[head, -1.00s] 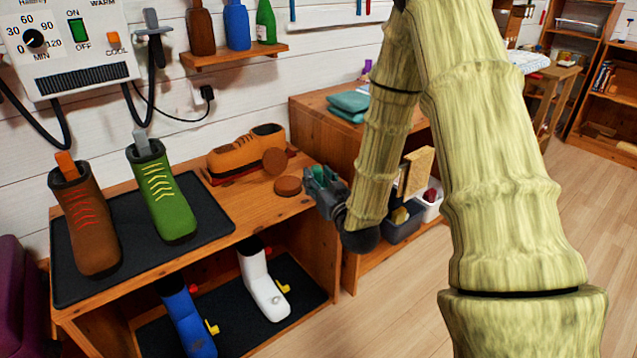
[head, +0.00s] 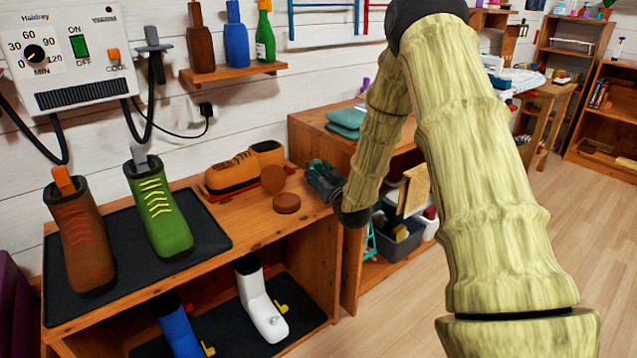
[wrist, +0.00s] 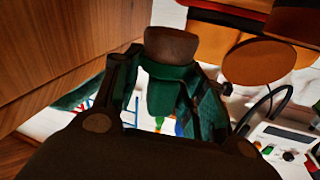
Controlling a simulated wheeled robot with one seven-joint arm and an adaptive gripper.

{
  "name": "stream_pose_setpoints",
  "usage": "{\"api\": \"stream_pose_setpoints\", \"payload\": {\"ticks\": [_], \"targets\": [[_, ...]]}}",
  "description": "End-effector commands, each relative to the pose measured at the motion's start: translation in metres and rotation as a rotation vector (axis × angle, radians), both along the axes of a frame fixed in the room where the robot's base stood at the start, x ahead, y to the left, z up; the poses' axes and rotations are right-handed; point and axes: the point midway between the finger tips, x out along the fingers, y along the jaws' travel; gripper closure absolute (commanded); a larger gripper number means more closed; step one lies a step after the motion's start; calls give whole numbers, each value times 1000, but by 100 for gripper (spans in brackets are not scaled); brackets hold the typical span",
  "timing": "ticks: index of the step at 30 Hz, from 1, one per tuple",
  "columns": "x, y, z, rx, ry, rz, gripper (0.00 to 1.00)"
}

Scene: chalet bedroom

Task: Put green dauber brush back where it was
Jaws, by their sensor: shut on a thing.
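My gripper (head: 320,172) is in the head view at the right end of the wooden bench top, just right of the brown discs. In the wrist view its fingers (wrist: 172,95) are closed around a green piece with a brown rounded end, which looks like the green dauber brush (wrist: 168,88). In the head view the held piece is mostly hidden by the dark fingers. A flat brown disc (head: 286,203) lies on the bench, and another brown disc (head: 272,179) leans against the orange shoe (head: 230,178); both are close to my gripper.
A brown boot (head: 80,240) and green boot (head: 160,215) stand on the dark mat (head: 205,235). Brown, blue and green bottles (head: 264,35) stand on a wall shelf. A white boot (head: 262,300) stands below. A desk (head: 310,125) and dark bin (head: 398,245) are behind my arm.

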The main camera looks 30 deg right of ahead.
Motion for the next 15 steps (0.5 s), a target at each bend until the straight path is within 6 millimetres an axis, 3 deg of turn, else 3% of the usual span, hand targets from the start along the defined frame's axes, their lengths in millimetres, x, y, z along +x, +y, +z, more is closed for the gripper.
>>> {"api": "stream_pose_setpoints", "payload": {"ticks": [3, 9, 15], "targets": [[7, -5, -1, -1, -1, 0, 100], [6, -4, -31, 0, 2, 0, 100], [6, -4, -35, 0, 0, 0, 100]]}}
